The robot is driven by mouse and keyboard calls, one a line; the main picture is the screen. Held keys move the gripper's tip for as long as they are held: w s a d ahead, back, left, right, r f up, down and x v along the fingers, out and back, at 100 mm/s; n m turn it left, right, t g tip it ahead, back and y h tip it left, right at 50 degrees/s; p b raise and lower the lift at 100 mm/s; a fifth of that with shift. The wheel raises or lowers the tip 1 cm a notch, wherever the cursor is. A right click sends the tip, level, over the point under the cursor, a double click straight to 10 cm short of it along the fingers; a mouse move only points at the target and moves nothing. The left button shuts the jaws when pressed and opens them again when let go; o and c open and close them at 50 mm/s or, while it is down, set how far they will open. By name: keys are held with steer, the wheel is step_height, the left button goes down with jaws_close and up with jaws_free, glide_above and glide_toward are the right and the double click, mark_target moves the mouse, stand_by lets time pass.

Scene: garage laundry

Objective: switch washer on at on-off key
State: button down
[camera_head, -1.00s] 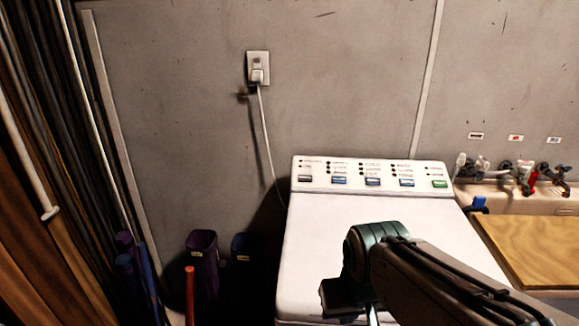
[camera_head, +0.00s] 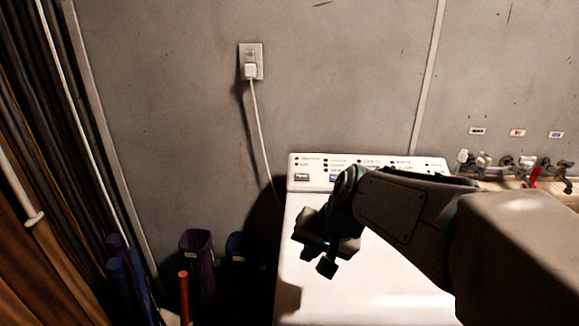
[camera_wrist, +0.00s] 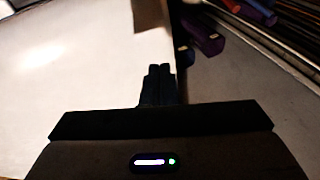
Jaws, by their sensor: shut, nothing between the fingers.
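The white washer (camera_head: 310,222) stands against the wall, with a raised control panel (camera_head: 313,161) along its back edge. My arm hides the keys farther right, and the labels are too small to read. My gripper (camera_head: 327,268) is over the washer's top, left of its middle and nearer than the panel. In the wrist view its fingers (camera_wrist: 160,69) are together and empty, beside the washer's edge with the white top (camera_wrist: 75,65) at left. No key shows there.
A wall outlet (camera_head: 250,62) has a plug and a white cord (camera_head: 262,130) running down behind the washer. Purple bins (camera_head: 197,262) and a red pole (camera_head: 184,297) stand left of the washer. Taps (camera_head: 530,168) line the wall at right.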

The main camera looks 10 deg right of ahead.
steer(key=w+a+r+m+t+y, duration=0.2)
steer(key=w+r+m, duration=0.15)
steer(key=w, duration=0.85)
steer(key=m+t+p, duration=0.2)
steer(key=m+t, duration=0.4)
steer(key=m, duration=0.6)
glide_above(302, 177)
steer(key=s, duration=0.5)
steer(key=shift+s+a+h, duration=0.15)
steer(key=shift+s+h, duration=0.05)
steer(key=shift+h, duration=0.1)
steer(key=shift+r, duration=0.1)
steer(key=f+b, duration=0.1)
steer(key=f, duration=0.1)
steer(key=w+f+b, duration=0.1)
steer(key=f+b, duration=0.1)
steer(key=w+f+b, duration=0.1)
steer(key=f, duration=0.2)
steer(key=shift+w+d, duration=0.25)
steer(key=shift+w+f+b, duration=0.35)
steer(key=shift+f+b, duration=0.25)
steer(key=shift+b, duration=0.1)
